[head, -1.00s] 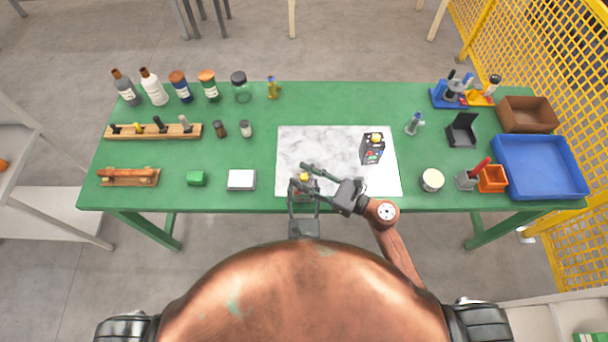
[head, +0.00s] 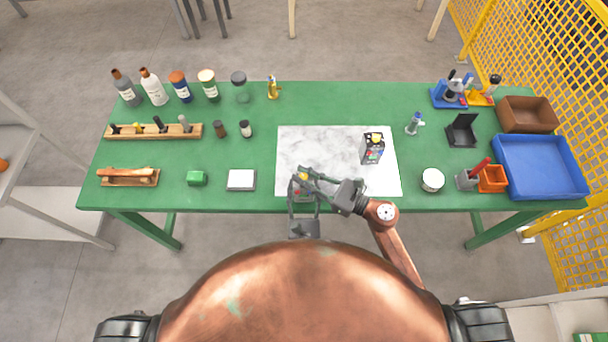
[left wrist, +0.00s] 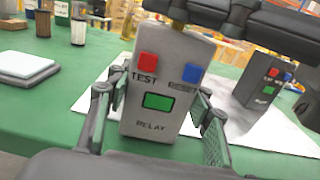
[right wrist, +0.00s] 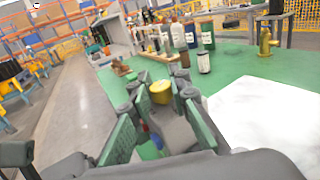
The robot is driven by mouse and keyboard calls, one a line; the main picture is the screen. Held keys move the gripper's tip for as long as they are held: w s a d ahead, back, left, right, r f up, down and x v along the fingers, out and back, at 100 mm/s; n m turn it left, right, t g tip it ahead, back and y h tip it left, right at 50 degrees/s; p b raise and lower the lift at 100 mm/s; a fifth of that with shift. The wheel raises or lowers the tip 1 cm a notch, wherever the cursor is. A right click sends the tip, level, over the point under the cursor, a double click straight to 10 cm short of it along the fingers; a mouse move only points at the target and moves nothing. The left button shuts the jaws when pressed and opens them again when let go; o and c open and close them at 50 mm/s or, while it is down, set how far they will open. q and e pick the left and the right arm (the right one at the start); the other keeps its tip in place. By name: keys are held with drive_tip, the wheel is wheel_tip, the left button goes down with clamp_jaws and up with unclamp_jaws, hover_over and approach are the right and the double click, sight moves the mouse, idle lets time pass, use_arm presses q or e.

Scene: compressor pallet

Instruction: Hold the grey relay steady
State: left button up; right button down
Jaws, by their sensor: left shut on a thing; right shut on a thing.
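The grey relay (left wrist: 165,110) stands upright between the fingers of my left gripper (left wrist: 155,103) in the left wrist view. Its face has a red TEST button, a blue RESET button and a green window. In the head view the relay is mostly hidden by my grippers at the front edge of the mat. My right gripper (head: 308,176) reaches in from the right over its top. In the right wrist view the right fingers close around the yellow knob (right wrist: 160,92) on the relay's top; the exact contact is hard to see.
A second, darker relay (head: 372,149) stands on the marbled white mat (head: 320,145) to the right. A white tub (head: 432,180) and orange bin (head: 492,179) stand further right. A white block (head: 241,180) and green block (head: 197,178) lie left. The mat's middle is clear.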

drive_tip(key=m+t+h, duration=0.4)
drive_tip(key=t+h, duration=0.1)
drive_tip(key=shift+m+t, duration=0.3)
drive_tip(key=shift+m, duration=0.1)
drive_tip(key=c, duration=1.8)
unclamp_jaws()
drive_tip(key=shift+o, duration=0.2)
drive_tip(key=shift+s, duration=0.1)
drive_tip(key=v, duration=1.2)
drive_tip(key=shift+d, duration=0.1)
